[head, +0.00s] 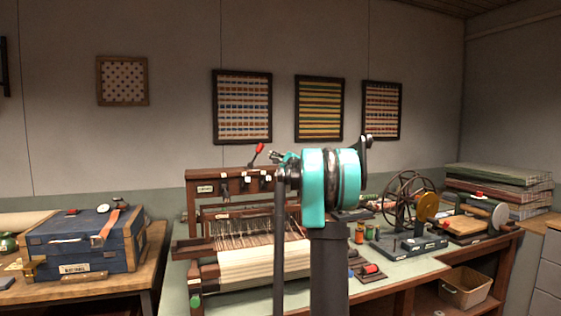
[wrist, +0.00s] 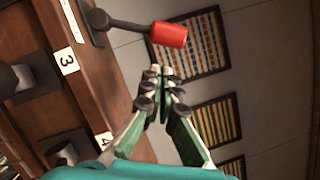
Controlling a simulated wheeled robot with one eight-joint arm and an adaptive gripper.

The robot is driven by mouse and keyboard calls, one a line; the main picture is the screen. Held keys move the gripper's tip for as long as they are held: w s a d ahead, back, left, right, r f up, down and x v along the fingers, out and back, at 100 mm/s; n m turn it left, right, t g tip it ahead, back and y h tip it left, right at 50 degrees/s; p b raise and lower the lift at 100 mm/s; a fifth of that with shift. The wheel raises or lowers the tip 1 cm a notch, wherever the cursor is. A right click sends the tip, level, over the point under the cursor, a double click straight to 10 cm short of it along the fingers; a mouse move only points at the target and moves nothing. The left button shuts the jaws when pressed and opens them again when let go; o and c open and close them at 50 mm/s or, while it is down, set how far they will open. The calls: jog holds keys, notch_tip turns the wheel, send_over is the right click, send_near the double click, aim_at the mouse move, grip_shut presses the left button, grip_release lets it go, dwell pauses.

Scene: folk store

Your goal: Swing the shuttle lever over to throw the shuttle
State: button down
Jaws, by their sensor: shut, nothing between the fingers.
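The lever has a red handle (head: 259,148) and stands up from the top beam of the wooden loom (head: 205,176) in the head view. In the wrist view, the red handle (wrist: 171,36) sits on a dark rod fixed to a dark plate on the beam. My gripper (wrist: 160,72) is shut and empty, its fingertips just below the handle in that picture, apparently not touching it. In the head view, my gripper (head: 276,156) shows small, just right of the lever and partly hidden by my arm. I cannot make out the shuttle.
Numbered labels 3 (wrist: 67,60) and 4 (wrist: 106,138) mark the beam, with dark knobs beside them. A blue case (head: 85,245) is on the left table. Thread spools (head: 360,233) and a wheeled winder (head: 408,240) are right of the loom. Framed textiles hang behind.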

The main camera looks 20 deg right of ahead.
aim_at(256, 155)
jog(key=shift+w+a+r, duration=0.3)
jog(key=shift+a+r, duration=0.05)
jog(key=shift+a, duration=0.25)
jog(key=shift+w+a+r, duration=0.25)
jog(key=shift+a+r, duration=0.05)
jog(key=shift+a, duration=0.25)
jog(key=shift+r, duration=0.1)
jog(key=shift+a+r+n, duration=0.15)
jog(key=shift+a+n, duration=0.05)
jog(key=shift+n, duration=0.3)
